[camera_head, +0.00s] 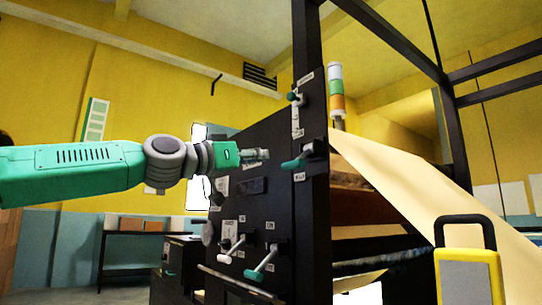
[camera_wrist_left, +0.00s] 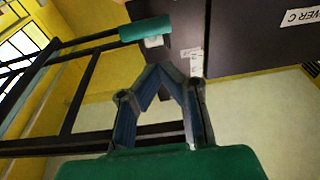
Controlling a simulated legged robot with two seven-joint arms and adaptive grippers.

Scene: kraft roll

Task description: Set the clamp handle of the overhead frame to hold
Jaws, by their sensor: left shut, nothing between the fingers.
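Two handles sit on the black upright post of the frame. The upper lever (camera_head: 296,98) is pale with a teal knob at its top. The lower handle (camera_head: 293,163) has a teal grip pointing left; it also shows in the left wrist view (camera_wrist_left: 145,28), beyond the fingertips. The small plates are too small to read, so I cannot tell for certain which is the clamp handle. My left gripper (camera_head: 263,155) is shut and empty, just left of the lower handle and apart from it. Its fingers meet in the wrist view (camera_wrist_left: 165,70). My right gripper is out of view.
Below, a black panel (camera_head: 240,205) carries a white-gripped lever (camera_head: 231,249) and a teal-gripped lever (camera_head: 262,264). A kraft paper sheet (camera_head: 430,195) slopes down right of the post. A signal tower (camera_head: 336,90) stands behind.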

